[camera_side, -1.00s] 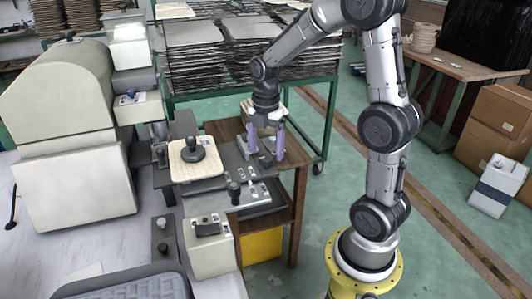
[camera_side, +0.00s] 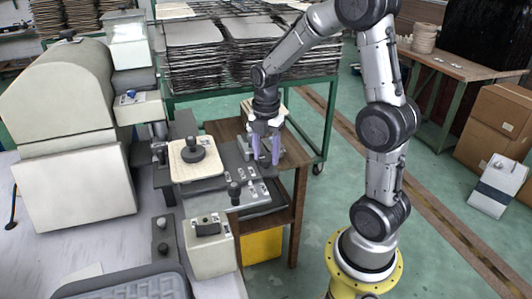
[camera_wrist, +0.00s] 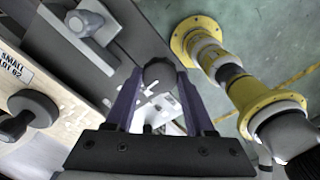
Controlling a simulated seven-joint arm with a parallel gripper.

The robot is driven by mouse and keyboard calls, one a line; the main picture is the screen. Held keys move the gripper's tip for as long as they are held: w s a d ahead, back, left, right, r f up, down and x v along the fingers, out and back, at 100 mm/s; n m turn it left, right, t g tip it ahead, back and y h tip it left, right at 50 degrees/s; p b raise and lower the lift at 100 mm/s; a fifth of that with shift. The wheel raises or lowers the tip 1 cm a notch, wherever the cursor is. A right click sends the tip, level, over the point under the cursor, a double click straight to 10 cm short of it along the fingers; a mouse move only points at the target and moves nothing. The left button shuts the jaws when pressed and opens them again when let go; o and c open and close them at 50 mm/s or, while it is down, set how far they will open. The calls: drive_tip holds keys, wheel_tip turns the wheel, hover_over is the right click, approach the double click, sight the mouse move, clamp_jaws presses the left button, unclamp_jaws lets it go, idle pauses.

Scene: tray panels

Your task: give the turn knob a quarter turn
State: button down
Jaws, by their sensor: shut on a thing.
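The turn knob (camera_wrist: 159,70) is a dark, rounded knob on the grey panel (camera_wrist: 128,45). It sits between the two purple fingertips of my gripper (camera_wrist: 159,76) in the wrist view, with a finger against each side. In the side view my gripper (camera_side: 266,159) points down at the right part of the panel, its fingers close together. There the fingers largely hide the knob. I cannot tell the knob's angle.
Left of my gripper, a beige tray (camera_side: 213,180) carries a round black knob (camera_side: 194,150). A black-topped lever (camera_side: 234,190) stands in front. A pale box (camera_side: 210,256) with a dark switch is nearer. Open floor lies right of the brown table (camera_side: 291,211).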

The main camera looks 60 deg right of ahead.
drive_tip(key=shift+m, duration=0.3)
drive_tip(key=m, duration=0.3)
drive_tip(key=shift+m, duration=0.4)
drive_tip(key=m, duration=1.3)
drive_tip(key=shift+r, duration=0.1)
drive_tip(key=shift+m, duration=0.3)
drive_tip(key=shift+c, duration=1.3)
unclamp_jaws()
